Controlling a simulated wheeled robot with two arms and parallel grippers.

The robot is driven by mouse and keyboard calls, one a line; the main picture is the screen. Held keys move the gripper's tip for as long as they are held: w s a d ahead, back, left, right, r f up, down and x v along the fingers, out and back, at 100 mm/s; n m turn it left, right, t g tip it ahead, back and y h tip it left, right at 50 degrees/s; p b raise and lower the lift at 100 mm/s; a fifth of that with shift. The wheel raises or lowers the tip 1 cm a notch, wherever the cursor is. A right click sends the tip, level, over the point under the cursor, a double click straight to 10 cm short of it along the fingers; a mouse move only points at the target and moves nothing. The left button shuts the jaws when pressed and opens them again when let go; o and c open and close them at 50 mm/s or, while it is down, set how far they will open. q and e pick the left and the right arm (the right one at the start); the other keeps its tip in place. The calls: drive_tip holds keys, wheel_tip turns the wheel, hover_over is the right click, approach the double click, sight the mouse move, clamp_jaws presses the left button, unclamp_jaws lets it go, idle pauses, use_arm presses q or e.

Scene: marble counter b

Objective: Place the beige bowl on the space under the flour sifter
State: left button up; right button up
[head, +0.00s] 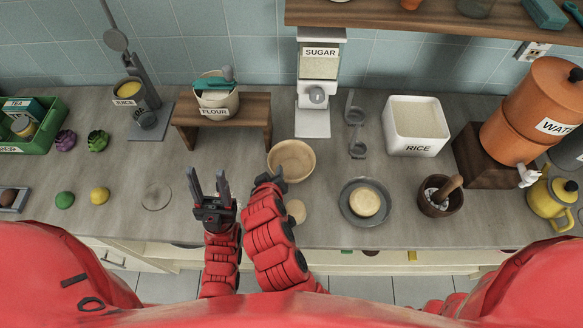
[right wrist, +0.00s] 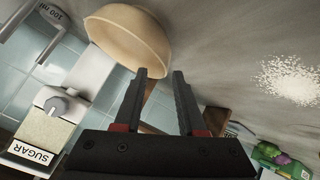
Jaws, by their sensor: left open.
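The beige bowl (head: 291,160) stands upright on the counter right of the wooden stand. It fills the upper left of the right wrist view (right wrist: 125,38). The flour sifter (head: 214,97), a white tub labelled FLOUR with a teal handle, sits on the wooden stand (head: 250,107). The space under it is partly hidden by the stand's top. My right gripper (head: 269,178) is at the bowl's near left edge. Its fingers (right wrist: 160,75) are apart, with one overlapping the bowl's edge in view; I cannot tell contact. My left gripper (head: 208,178) is open and empty, in front of the stand.
The sugar dispenser (head: 314,95) stands behind the bowl. A dark plate (head: 347,208) and a rice box (head: 417,128) are to the right. The juice dispenser (head: 148,115) is left of the stand. White grains (right wrist: 290,80) lie on the counter.

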sight(272, 168)
drive_tip(key=b+x, duration=0.2)
drive_tip(key=x, duration=0.2)
drive_tip(key=shift+a+f+b, duration=0.25)
drive_tip(key=shift+f+b, duration=0.1)
drive_tip(key=shift+b, duration=0.05)
drive_tip(key=shift+w+f, duration=0.25)
drive_tip(key=shift+w, duration=0.25)
drive_tip(key=shift+s+r, duration=0.1)
clamp_jaws()
idle(0.5)
